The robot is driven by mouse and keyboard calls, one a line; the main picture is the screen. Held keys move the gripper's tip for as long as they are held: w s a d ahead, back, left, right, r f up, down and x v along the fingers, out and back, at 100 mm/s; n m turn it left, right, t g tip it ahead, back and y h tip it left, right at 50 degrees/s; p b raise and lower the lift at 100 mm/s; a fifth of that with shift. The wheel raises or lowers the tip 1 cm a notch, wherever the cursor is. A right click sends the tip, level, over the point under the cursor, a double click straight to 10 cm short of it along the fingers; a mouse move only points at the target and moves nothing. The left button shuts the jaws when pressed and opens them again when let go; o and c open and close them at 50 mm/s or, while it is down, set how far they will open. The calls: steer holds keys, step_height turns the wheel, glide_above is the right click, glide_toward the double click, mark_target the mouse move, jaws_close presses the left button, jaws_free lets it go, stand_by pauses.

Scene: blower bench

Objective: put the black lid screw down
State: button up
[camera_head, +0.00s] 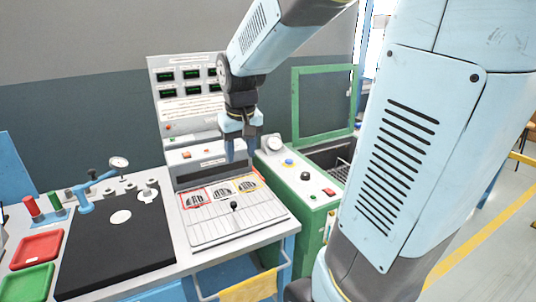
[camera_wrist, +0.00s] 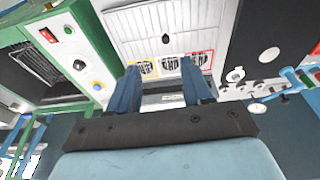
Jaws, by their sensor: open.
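A small black screw with a round knob (camera_head: 234,206) stands on the light grey slatted panel (camera_head: 215,231) of the bench unit. I take it for the black lid screw. It also shows in the wrist view (camera_wrist: 165,39), beyond the fingertips. My gripper (camera_head: 239,158) is open and empty, above the back part of the panel and apart from the screw. In the wrist view its two blue fingers (camera_wrist: 161,68) are spread wide with nothing between them.
Red, white and yellow framed slots (camera_head: 221,191) line the panel's back. A display board (camera_head: 186,92) stands behind. A green machine (camera_head: 307,190) with a raised frame is at right. A black mat (camera_head: 118,245), red tray (camera_head: 37,249) and green tray (camera_head: 27,281) lie left.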

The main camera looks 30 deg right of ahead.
steer(key=s+r+t, duration=0.1)
steer(key=s+r, duration=0.2)
steer(key=s, duration=0.4)
steer(key=s+r+t, duration=0.2)
steer(key=s, duration=0.5)
steer(key=shift+s+r, duration=0.4)
steer(key=shift+s+d, duration=0.1)
steer(key=shift+s, duration=0.05)
steer(key=shift+c, duration=0.6)
